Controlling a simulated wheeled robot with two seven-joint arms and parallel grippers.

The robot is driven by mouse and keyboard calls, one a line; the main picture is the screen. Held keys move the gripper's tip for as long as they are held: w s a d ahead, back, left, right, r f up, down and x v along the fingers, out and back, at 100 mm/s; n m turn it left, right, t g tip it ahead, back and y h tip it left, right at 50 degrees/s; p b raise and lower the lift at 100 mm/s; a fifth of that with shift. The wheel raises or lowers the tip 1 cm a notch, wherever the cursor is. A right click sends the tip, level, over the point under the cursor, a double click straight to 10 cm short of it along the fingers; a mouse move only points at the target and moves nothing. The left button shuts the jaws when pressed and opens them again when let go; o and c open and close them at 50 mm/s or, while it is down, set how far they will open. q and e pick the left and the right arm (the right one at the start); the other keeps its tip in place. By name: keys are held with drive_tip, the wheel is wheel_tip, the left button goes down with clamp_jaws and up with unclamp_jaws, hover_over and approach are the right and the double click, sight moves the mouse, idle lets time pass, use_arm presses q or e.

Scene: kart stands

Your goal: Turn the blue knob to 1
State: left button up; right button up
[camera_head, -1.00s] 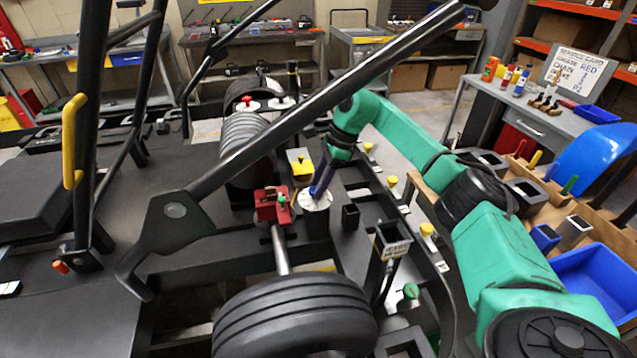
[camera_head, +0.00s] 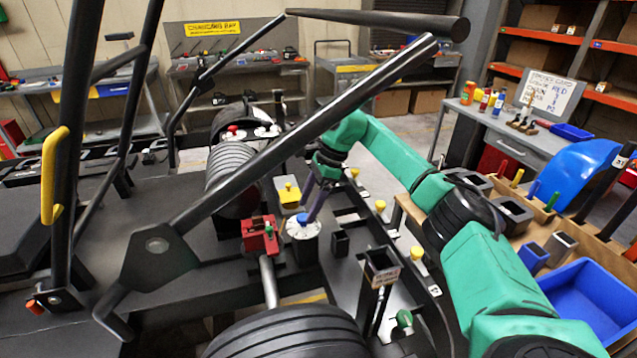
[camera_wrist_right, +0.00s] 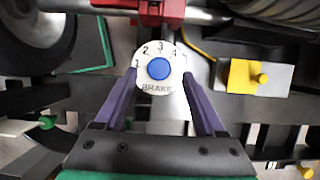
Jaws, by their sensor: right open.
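The blue knob (camera_head: 303,219) is a round cap at the centre of a white dial (camera_head: 304,231) on a dark post. In the right wrist view the blue knob (camera_wrist_right: 159,69) sits in the middle of the white dial (camera_wrist_right: 153,87), marked 1, 2, 3, 4 and BRAKE; I see no pointer on it. My right gripper (camera_wrist_right: 160,74) is open, its two purple fingers on either side of the dial with the knob between them, apart from it. In the head view my right gripper (camera_head: 312,205) reaches down to the dial from behind. My left gripper is not in view.
A red block (camera_head: 260,236) stands just left of the dial, and a yellow-topped box (camera_head: 288,193) behind it. A black bar (camera_head: 300,130) crosses above diagonally. A black tyre (camera_head: 290,335) is in front. A blue bin (camera_head: 590,300) is at the right.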

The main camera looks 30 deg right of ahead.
drive_tip(key=v, duration=1.2)
drive_tip(key=shift+r, duration=0.25)
